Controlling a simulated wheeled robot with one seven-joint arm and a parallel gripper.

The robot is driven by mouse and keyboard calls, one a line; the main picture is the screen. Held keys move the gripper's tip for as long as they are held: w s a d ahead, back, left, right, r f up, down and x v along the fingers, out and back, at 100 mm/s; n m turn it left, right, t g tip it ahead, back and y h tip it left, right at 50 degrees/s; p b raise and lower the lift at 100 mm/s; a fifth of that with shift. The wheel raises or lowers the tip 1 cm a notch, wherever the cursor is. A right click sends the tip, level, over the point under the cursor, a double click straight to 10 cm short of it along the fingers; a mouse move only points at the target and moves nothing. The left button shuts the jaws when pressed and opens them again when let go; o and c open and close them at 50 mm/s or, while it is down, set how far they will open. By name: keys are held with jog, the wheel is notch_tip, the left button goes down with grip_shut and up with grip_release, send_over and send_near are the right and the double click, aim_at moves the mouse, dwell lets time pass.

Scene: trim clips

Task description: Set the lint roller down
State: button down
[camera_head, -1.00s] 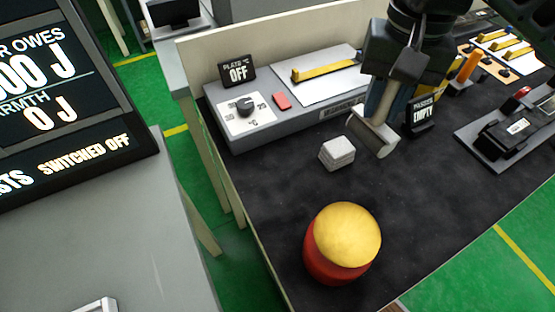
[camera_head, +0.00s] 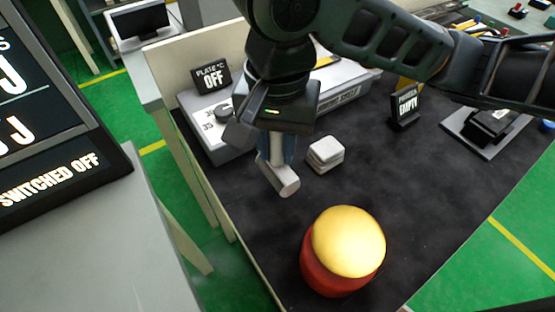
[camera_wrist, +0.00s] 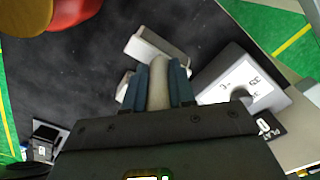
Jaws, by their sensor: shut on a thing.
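The roller head (camera_wrist: 158,45) lies past the fingertips. The arm hides part of the grey hot-plate unit (camera_head: 222,138) behind.
A red tub with a yellow top (camera_head: 347,243) stands at the bench's front. A black sign reading EMPTY (camera_head: 405,107) and a grey fixture (camera_head: 485,130) are to the right. The bench's left edge is close to the roller. Dark surface between the tub and the fixture is clear.

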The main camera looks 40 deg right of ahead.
aim_at(277, 163)
notch_tip(277, 163, down, 4)
jog(key=shift+b, duration=0.85)
jog(key=shift+r, duration=0.1)
jog(key=shift+p, duration=0.3)
jog(key=c, duration=0.9)
grip_release()
jog(key=shift+c, duration=0.2)
notch_tip(277, 163, up, 12)
jog(key=p, duration=0.4)
